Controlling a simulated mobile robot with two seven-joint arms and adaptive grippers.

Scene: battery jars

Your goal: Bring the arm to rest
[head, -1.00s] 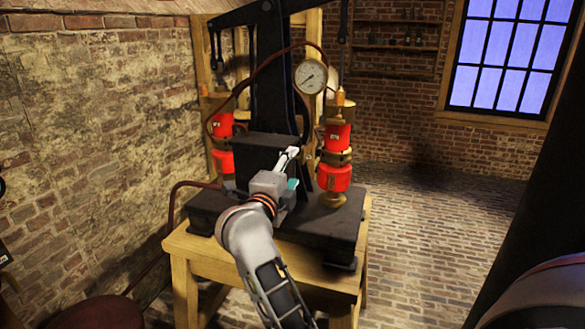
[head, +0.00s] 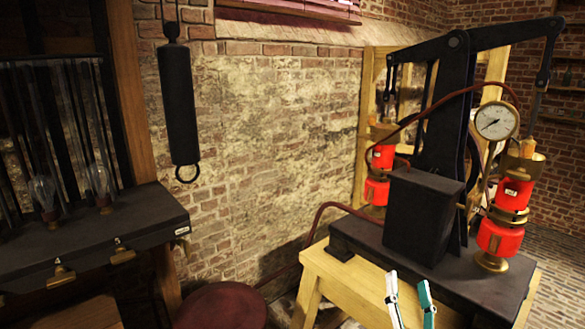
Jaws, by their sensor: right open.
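My right gripper (head: 409,288) shows only by its two fingers at the bottom edge of the head view, right of the middle. One finger is white and the other is white and teal. They stand apart with nothing between them, so the gripper is open and empty. They appear in front of the wooden stand of the black pump machine (head: 424,215). The rest of this arm is below the picture. My left gripper is not in view.
The machine bears red and brass cylinders (head: 501,240) and a round gauge (head: 496,121) on a wooden stand (head: 345,283). A dark red round seat (head: 222,306) is at bottom centre-left. A dark bench (head: 90,238) with glass bulbs stands left. A black cylinder (head: 179,105) hangs by the brick wall.

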